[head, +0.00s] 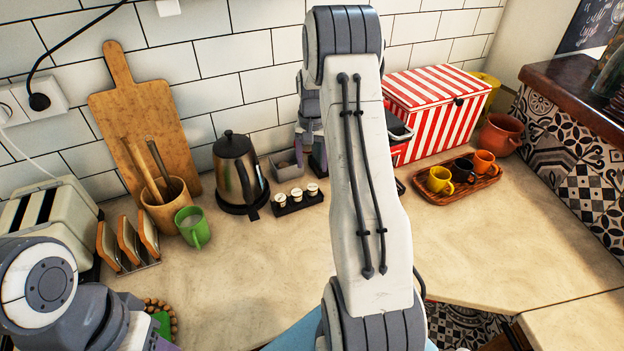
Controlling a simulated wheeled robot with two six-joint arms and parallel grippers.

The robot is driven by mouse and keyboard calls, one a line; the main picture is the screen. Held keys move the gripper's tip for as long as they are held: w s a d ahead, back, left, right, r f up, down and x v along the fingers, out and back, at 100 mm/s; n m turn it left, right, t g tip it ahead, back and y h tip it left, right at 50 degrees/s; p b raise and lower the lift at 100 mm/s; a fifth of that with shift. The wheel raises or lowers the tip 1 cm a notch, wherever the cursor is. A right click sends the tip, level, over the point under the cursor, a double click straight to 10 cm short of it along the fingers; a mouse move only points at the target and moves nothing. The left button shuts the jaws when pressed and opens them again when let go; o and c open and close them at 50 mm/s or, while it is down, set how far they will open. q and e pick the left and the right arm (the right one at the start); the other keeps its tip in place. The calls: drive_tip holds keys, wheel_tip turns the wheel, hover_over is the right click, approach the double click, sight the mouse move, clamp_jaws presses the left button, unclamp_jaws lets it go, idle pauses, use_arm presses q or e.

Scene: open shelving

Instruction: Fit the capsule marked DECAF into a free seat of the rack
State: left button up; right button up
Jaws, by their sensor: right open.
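A small black rack (299,207) stands on the counter left of my right arm, with three pale-topped capsules (296,194) in it. Their markings are too small to read, so I cannot tell which is DECAF. A small grey bin (277,172) sits just behind the rack; its contents are unclear. My right gripper (309,160) points down behind the rack, next to the bin, open, with no capsule visible between its fingers.
A kettle (240,172) stands left of the rack, with a green mug (193,226) and toast holder (128,243) farther left. A wooden tray (463,197) with cups and a red-striped box (436,108) stand to the right. The front counter is mostly clear.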

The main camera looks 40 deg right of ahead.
drive_tip(key=s+a+r+n, duration=0.2)
drive_tip(key=a+r, duration=0.1)
drive_tip(key=a, duration=0.5)
drive_tip(key=s+a+r+n, duration=0.1)
drive_tip(key=a+r+n, duration=0.2)
drive_tip(key=a, duration=0.6)
drive_tip(key=s+a+r+n, duration=0.2)
drive_tip(key=a+r, duration=0.2)
drive_tip(key=a, duration=0.4)
drive_tip(key=s+a+n, duration=0.5)
drive_tip(key=s+a, duration=0.1)
drive_tip(key=s, duration=0.5)
drive_tip(key=s+a+n+y, duration=0.1)
drive_tip(key=s+a+n, duration=0.4)
drive_tip(key=s, duration=0.6)
drive_tip(key=shift+s+a+f+n, duration=0.3)
drive_tip(key=shift+s+a, duration=0.1)
drive_tip(key=shift+a, duration=0.6)
